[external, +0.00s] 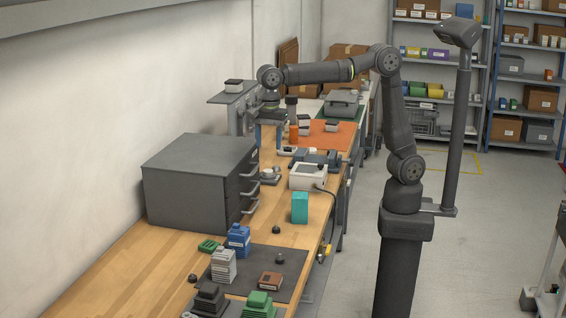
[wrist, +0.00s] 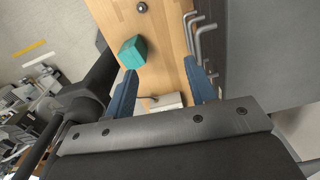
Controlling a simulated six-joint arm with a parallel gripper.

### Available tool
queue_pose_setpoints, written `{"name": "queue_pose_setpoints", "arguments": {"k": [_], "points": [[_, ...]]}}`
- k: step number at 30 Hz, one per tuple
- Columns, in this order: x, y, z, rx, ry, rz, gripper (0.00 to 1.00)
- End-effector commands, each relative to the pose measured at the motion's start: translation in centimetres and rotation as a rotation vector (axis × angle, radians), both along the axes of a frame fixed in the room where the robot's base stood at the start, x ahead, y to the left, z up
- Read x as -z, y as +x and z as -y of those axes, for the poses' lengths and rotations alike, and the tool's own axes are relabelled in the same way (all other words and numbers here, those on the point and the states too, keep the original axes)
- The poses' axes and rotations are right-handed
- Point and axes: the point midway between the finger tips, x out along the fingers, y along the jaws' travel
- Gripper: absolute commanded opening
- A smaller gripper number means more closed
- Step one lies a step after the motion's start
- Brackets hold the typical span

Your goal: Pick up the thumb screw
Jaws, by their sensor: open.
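Small black knobs that look like thumb screws lie at the near end of the bench. One knob (external: 275,229) is on the wood left of the teal box (external: 299,207), another (external: 280,258) on the dark mat, and a third (external: 192,278) at the left. I cannot tell which is the thumb screw. In the wrist view, one dark knob (wrist: 142,7) shows at the top edge, beyond the teal box (wrist: 132,52). My gripper (external: 268,137) is over the bench, well behind the knobs. Its blue fingers are apart, with nothing held between them in the wrist view (wrist: 160,68).
A grey drawer cabinet (external: 195,180) with protruding handles stands against the wall. A white device (external: 308,176) with a cable sits behind the teal box. Blue, grey and green blocks crowd the near mat (external: 292,288). Bare wood (external: 140,262) lies at the near left.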

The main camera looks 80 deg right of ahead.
Motion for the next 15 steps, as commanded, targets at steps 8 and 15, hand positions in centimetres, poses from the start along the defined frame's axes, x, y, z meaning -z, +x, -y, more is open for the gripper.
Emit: {"name": "queue_pose_setpoints", "arguments": {"k": [8, 15], "points": [[4.9, -4.2, -4.3, 0.011, -0.008, -0.033, 0.51], [10.8, -4.0, -4.3, 0.01, -0.004, -0.027, 0.51]]}}
